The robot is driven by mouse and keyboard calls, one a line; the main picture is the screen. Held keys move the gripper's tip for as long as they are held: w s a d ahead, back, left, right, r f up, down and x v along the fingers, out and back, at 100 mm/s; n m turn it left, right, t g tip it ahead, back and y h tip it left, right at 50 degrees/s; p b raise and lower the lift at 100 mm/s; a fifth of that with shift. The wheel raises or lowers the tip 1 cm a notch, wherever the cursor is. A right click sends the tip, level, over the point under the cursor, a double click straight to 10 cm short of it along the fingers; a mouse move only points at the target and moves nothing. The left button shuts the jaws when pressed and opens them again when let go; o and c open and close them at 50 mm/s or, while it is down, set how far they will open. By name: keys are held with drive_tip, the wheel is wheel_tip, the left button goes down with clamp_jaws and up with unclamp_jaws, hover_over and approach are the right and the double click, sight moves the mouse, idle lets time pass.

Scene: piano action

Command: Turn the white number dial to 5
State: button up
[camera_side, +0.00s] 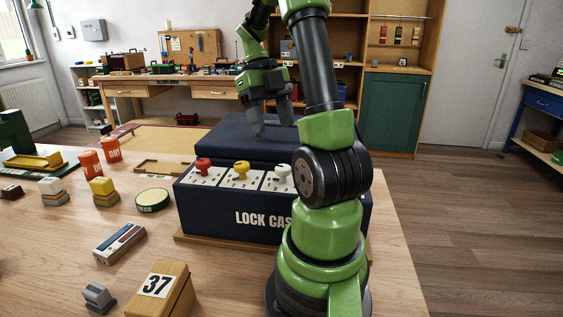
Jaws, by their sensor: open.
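The white number dial (283,172) sits on the sloped front of the dark blue lock case (232,217), at the right of a row with a red dial (203,165) and a yellow dial (241,169). Each dial stands on its own white number plate. The numbers and the white dial's pointer are too small to read, and my arm partly hides its plate on the right. My gripper (271,128) hangs above the back part of the case, above and behind the white dial. Its fingers are apart and empty, pointing down.
The case stands on a wooden base on the table (75,255). A round tin (153,200), a box marked 37 (162,290), orange containers (111,150) and several small blocks lie left and in front. My arm blocks the view of the case's right side.

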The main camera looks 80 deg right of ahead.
sight(282, 166)
drive_tip(key=x, duration=0.8)
drive_tip(key=shift+a+f, duration=0.1)
drive_tip(key=shift+f, duration=0.25)
drive_tip(key=c, duration=0.9)
